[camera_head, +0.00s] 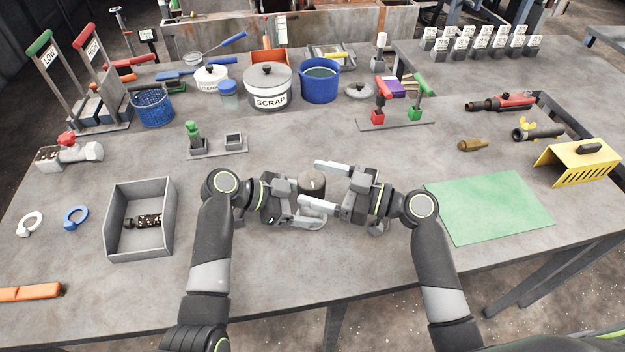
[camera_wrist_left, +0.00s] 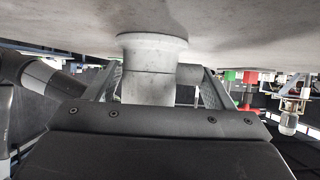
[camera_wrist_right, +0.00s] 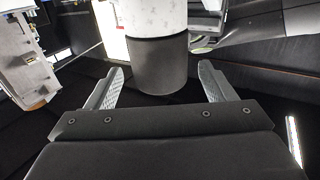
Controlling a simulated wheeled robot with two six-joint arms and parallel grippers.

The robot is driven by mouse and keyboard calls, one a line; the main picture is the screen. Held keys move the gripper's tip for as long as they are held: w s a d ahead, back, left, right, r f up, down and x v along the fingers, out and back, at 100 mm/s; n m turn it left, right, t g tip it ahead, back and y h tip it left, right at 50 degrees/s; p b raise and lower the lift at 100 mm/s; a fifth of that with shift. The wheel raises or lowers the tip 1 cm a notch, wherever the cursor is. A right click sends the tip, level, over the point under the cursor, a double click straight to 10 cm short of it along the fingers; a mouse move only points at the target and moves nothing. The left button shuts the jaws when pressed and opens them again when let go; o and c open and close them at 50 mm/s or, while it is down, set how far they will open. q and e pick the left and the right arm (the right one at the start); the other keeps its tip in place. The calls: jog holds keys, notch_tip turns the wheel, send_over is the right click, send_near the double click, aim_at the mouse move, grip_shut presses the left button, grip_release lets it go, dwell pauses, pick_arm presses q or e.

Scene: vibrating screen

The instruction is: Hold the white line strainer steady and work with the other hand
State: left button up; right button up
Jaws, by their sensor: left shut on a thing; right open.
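The white line strainer stands upright on the bench between my two grippers. In the head view only its dark round top (camera_head: 312,180) shows clearly; the fingers cover the rest. In the left wrist view its pale grey-white body (camera_wrist_left: 148,85) with a wide flange sits between the fingers of my left gripper (camera_head: 302,209), which is shut on it low down. My right gripper (camera_head: 313,184) is open, its fingers on either side of the dark top. In the right wrist view the dark cylinder (camera_wrist_right: 158,65) lies between the spread fingers, with white body beyond it.
A grey open tray (camera_head: 113,228) with a dark speckled part lies left, beside a white ring (camera_head: 30,223) and a blue ring (camera_head: 75,217). A green mat (camera_head: 490,208) lies right. The SCRAP pot (camera_head: 268,88) and blue bucket (camera_head: 320,82) stand behind.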

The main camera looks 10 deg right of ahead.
jog(key=shift+x, duration=0.95)
jog(key=c, duration=1.3)
jog(key=shift+s+f+m+t+h, duration=0.1)
jog(key=shift+f+m+t+h, duration=0.05)
jog(key=shift+m+t+h, duration=1.75)
jog(key=shift+t+y, duration=0.3)
jog(key=shift+y, duration=0.1)
jog(key=o, duration=1.3)
jog(key=shift+n, duration=0.3)
